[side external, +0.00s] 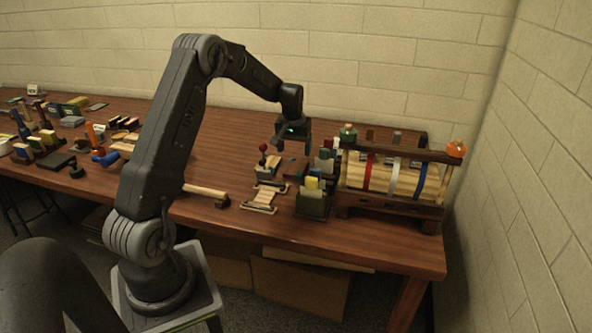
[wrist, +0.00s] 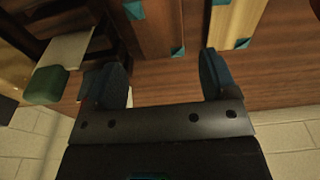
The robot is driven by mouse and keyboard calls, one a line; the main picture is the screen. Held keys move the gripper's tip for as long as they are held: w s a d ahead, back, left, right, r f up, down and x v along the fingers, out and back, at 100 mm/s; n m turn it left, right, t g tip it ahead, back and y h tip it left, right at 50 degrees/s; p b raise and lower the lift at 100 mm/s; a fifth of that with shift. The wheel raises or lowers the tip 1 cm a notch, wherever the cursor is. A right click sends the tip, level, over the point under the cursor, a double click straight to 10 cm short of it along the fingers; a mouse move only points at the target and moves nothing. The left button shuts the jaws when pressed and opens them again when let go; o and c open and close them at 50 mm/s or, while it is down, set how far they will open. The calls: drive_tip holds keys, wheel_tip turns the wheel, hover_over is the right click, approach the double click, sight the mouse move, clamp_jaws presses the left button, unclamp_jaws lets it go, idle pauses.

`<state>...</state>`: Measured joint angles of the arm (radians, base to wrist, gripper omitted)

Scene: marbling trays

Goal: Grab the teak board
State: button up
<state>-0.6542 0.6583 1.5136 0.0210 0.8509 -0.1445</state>
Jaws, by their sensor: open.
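My gripper (side external: 292,147) is open and empty, pointing down above the right part of the table. In the wrist view, its two dark blue fingers (wrist: 160,72) are spread apart. A warm brown board with teal corner pieces (wrist: 152,24) lies ahead of the gap between them, apart from both. A paler yellowish board with teal corners (wrist: 234,22) lies to its right. I cannot tell for sure which is the teak board; the brown one looks closest to teak. In the side view, the boards below the gripper are small and partly hidden.
A wooden rack with red, white and blue bands (side external: 395,178) stands just right of my gripper. A dark green holder with upright cards (side external: 312,204) stands in front. A hammer (side external: 207,191) and a small slatted piece (side external: 260,200) lie nearby. Tools crowd the table's left end.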

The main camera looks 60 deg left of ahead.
sight(296, 167)
drive_tip(key=shift+w+a+f, duration=0.1)
drive_tip(key=shift+w+f, duration=0.05)
drive_tip(key=shift+f, duration=1.05)
drive_tip(key=shift+w+a+f, duration=0.1)
drive_tip(key=shift+w+f, duration=0.05)
drive_tip(key=shift+f, duration=1)
drive_tip(key=shift+w+a+f, duration=0.1)
drive_tip(key=shift+w+f, duration=0.05)
drive_tip(key=shift+f, duration=1.05)
drive_tip(key=shift+c, duration=0.2)
drive_tip(key=c, duration=0.7)
drive_tip(key=shift+o, duration=0.2)
drive_tip(key=shift+r, duration=0.1)
